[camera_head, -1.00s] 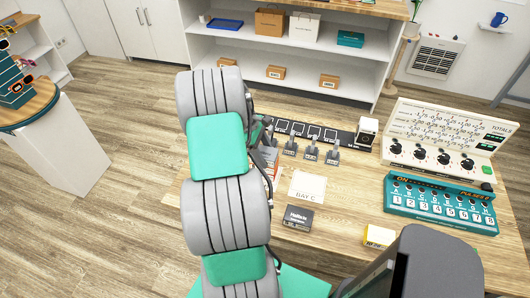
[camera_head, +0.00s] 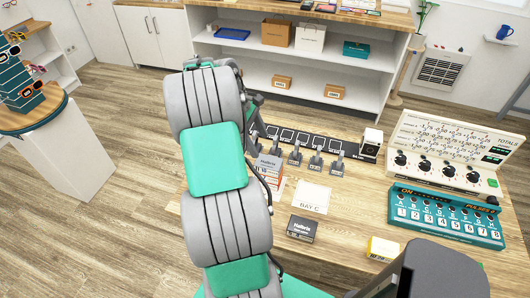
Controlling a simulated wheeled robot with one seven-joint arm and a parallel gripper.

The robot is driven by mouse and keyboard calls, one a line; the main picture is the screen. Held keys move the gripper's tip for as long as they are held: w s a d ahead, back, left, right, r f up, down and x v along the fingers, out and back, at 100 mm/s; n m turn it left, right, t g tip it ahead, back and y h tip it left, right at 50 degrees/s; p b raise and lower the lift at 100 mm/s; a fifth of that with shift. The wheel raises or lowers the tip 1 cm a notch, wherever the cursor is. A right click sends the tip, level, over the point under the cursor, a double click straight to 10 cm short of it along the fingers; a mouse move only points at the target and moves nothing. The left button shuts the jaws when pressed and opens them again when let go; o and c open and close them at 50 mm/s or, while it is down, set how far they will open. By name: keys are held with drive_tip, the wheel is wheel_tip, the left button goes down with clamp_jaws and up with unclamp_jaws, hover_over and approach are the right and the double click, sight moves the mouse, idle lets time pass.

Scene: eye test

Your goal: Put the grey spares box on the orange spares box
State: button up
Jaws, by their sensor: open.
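A grey box (camera_head: 268,161) sits at the left of the wooden table, right beside my arm. An orange box (camera_head: 269,181) with a pale label shows directly below it, and the grey one appears to rest on it. Their left sides are partly hidden by my arm, so I cannot tell how well they line up. My gripper (camera_head: 254,118) is just above and behind the boxes, mostly hidden by my arm. It is open and appears apart from the grey box.
A white BAY C card (camera_head: 312,197), a dark box (camera_head: 302,228) and a yellow box (camera_head: 383,249) lie on the table (camera_head: 345,215). Several small grey stands line a dark strip (camera_head: 315,143) at the back. A teal button panel (camera_head: 445,216) and a dial console (camera_head: 450,150) stand at the right.

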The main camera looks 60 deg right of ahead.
drive_tip(key=w+a+r+t+h, duration=0.1)
drive_tip(key=w+a+r+t, duration=0.1)
drive_tip(key=w+a+r, duration=0.5)
drive_tip(key=w+a+r+t+h, duration=0.1)
drive_tip(key=w+a+r+t, duration=0.1)
drive_tip(key=w+a, duration=0.5)
drive_tip(key=s+a+t+y, duration=0.1)
drive_tip(key=s+a+t, duration=0.1)
drive_tip(key=a, duration=1.2)
drive_tip(key=s+a+m+t+y, duration=0.1)
drive_tip(key=s+a+t, duration=0.1)
drive_tip(key=a, duration=1.2)
drive_tip(key=shift+s+a+r+m+t+y, duration=0.3)
drive_tip(key=shift+s+y, duration=0.1)
